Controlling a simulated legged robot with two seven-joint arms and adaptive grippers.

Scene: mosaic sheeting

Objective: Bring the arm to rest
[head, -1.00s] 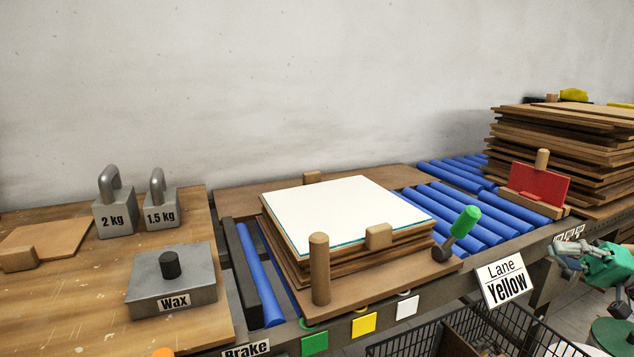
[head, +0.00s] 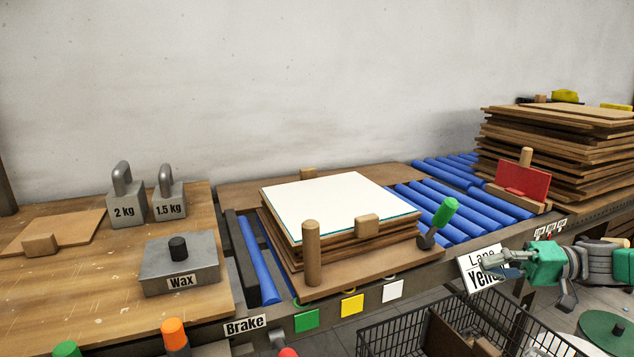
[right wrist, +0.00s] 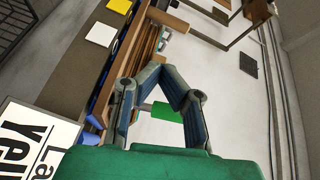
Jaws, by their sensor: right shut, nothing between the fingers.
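My right gripper (head: 492,260) comes in from the right in the head view, in front of the Lane Yellow sign (head: 474,273) and partly covering it. Its jaws are shut with nothing between them. In the right wrist view its fingers (right wrist: 172,72) meet at the tips. The green knob of a lever (right wrist: 167,112) shows behind the fingers there, apart from them. In the head view this green-knobbed lever (head: 445,212) stands at the right of the board stack (head: 330,213), which has a white sheet on top. My left gripper is not in view.
Blue rollers (head: 465,207) run behind the sign. A red plate (head: 523,181) stands beside a tall board pile (head: 560,140). A wire basket (head: 400,335) is below the front rail. Weights (head: 127,207) and a Wax block (head: 180,265) sit on the left bench.

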